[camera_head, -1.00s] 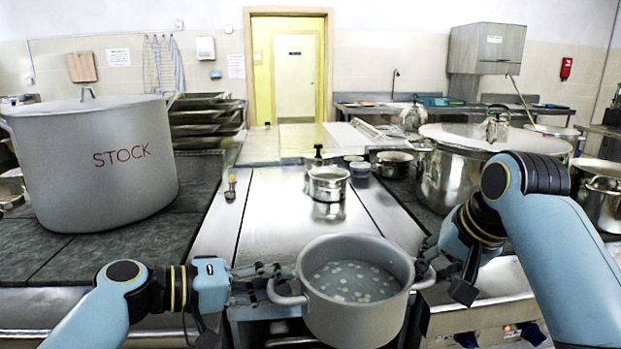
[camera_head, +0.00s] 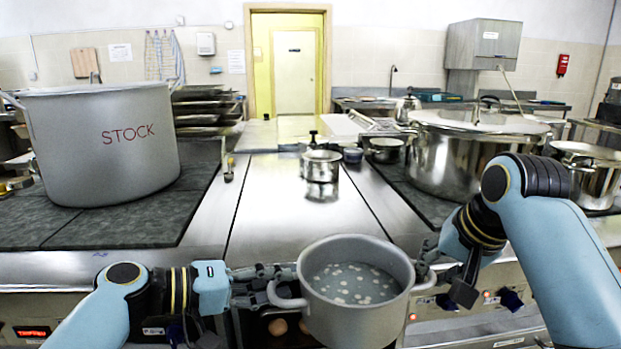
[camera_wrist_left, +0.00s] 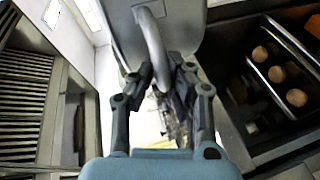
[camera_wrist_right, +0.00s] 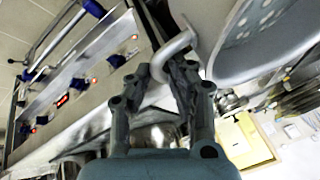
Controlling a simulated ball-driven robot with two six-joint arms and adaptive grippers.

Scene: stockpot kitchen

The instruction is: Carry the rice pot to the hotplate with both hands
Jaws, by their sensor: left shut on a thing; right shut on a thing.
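The rice pot (camera_head: 356,320) is grey, open on top, with water and pale grains inside. It is held about level at the near front of the counter. My left gripper (camera_head: 285,284) is shut on its left handle, and the handle loop shows between the fingers in the left wrist view (camera_wrist_left: 158,75). My right gripper (camera_head: 428,272) is shut on its right handle, and the right wrist view shows that handle (camera_wrist_right: 172,55) between the fingers. Dark hotplates (camera_head: 110,228) lie at left, and another dark cooking surface (camera_head: 408,180) lies at right; which one is meant I cannot tell.
A large grey STOCK pot (camera_head: 105,155) stands on the left hotplates. A big steel lidded pot (camera_head: 462,160) stands on the right one. A small steel pot (camera_head: 321,167) stands on the middle steel counter (camera_head: 290,222), whose near part is clear. Knobs line the front panel (camera_head: 490,298).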

